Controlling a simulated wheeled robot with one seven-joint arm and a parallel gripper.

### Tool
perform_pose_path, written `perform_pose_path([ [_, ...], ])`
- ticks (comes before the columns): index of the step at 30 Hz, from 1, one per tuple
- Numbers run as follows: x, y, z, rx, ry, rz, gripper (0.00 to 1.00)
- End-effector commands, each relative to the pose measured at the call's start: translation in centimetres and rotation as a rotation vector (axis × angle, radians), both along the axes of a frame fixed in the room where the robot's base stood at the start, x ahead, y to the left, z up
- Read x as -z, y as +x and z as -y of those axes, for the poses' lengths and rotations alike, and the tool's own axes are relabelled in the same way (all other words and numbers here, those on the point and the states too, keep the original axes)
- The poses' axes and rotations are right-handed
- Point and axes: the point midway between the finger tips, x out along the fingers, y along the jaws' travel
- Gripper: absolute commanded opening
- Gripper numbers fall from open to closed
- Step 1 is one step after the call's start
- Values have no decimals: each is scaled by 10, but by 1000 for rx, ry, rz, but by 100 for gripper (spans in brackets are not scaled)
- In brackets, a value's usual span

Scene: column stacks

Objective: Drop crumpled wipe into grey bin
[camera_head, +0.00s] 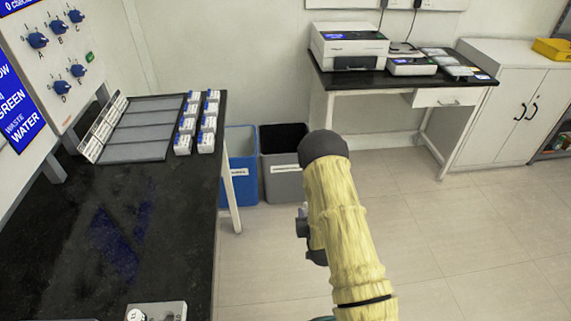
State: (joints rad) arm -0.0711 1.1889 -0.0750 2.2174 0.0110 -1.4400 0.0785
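The grey bin (284,186) stands on the floor against the back wall, right of the black-topped bench. It has a dark open top and a white label on its front. I see no crumpled wipe in this view. My arm, in a pale yellow sleeve with a black rounded cap, rises from the bottom and its cap overlaps the bin's right edge. Small dark parts show along the arm's left side, but I cannot make out gripper fingers or anything held.
A blue bin (241,180) stands left of the grey bin, partly behind a bench leg. The black bench (60,240) fills the left and holds trays and several small white boxes. A printer table (345,80) and white cabinets (500,110) stand behind. The floor at right is clear.

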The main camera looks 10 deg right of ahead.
Motion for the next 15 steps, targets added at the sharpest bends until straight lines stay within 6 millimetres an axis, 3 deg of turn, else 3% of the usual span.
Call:
perform_pose_path([
  [9,-2,-1,1,2,0,-1,21],
  [15,-15,-15,1,4,1,-4,21],
])
